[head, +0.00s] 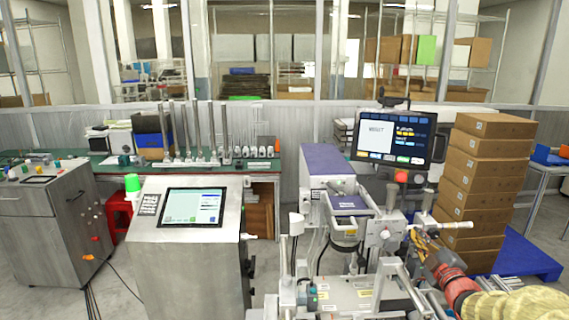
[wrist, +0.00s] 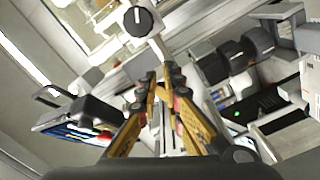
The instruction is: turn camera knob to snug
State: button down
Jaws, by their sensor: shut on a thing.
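My gripper (head: 414,234) reaches in from the lower right in the head view, its yellow fingers against the right side of the white camera assembly (head: 385,232). In the wrist view my gripper (wrist: 163,76) has its fingertips drawn close together, shut on a small part that the fingers mostly hide. It appears to be the camera knob, but its marks and its angle cannot be made out.
A monitor (head: 398,135) with a red button below it stands behind the camera assembly. A steel cabinet with a touchscreen (head: 193,207) stands to the left.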

jog(key=s, duration=0.6)
jog(key=shift+d+f, duration=0.2)
